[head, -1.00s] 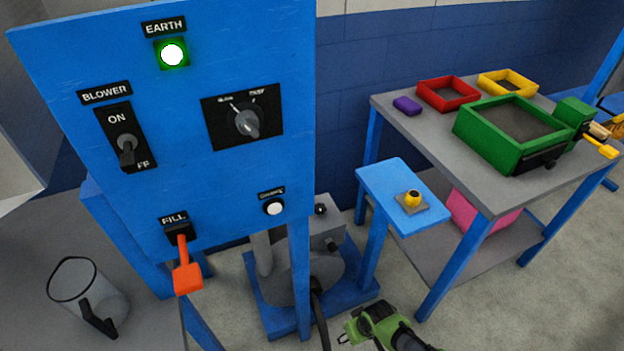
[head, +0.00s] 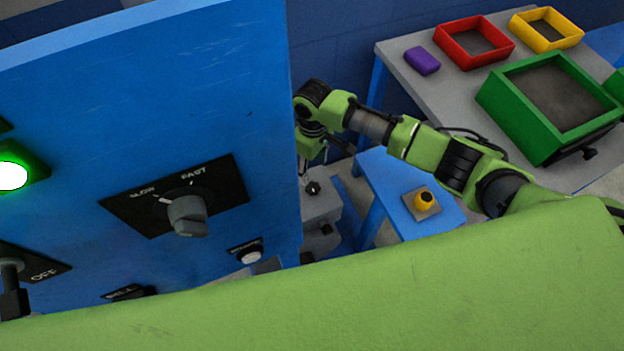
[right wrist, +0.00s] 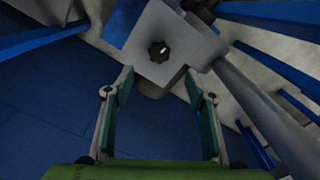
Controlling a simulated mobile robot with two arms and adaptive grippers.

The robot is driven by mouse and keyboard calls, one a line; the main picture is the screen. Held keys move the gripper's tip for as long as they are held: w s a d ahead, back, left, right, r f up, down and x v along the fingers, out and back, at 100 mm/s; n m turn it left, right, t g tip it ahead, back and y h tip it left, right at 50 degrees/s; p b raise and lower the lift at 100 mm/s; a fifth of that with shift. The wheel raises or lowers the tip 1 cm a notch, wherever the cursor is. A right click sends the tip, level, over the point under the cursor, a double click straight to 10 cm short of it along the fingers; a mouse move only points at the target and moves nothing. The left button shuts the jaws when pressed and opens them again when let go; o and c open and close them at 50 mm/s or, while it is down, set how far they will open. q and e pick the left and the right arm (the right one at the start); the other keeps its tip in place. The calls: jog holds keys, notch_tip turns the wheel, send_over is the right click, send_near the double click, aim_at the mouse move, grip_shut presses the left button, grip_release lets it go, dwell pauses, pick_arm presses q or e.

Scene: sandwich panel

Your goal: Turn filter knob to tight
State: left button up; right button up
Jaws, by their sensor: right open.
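The filter knob is probably the small black lobed knob (head: 313,188) on top of a grey housing (head: 320,208), just right of the blue panel's edge. In the right wrist view the knob (right wrist: 160,50) shows from above with a pale mark, on the grey housing (right wrist: 145,38). My right gripper (head: 304,175) points down close to the knob, partly hidden by the panel edge. In the right wrist view my right gripper (right wrist: 158,75) is open and empty, its fingertips apart with the knob ahead of the gap. My left gripper is out of view.
The blue panel (head: 200,90) with a speed dial (head: 188,215) and a lit green lamp (head: 12,175) stands at left. A small blue stand (head: 445,215) holds a yellow button (head: 424,199). Trays and a purple block (head: 422,60) rest on a grey table (head: 400,75).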

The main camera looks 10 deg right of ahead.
aim_at(313, 187)
notch_tip(313, 187, down, 11)
jog(key=shift+w+f+b, duration=0.1)
jog(key=shift+b, duration=0.5)
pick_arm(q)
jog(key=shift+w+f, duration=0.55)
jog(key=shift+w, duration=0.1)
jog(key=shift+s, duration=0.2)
pick_arm(e)
jog(key=c, duration=1.1)
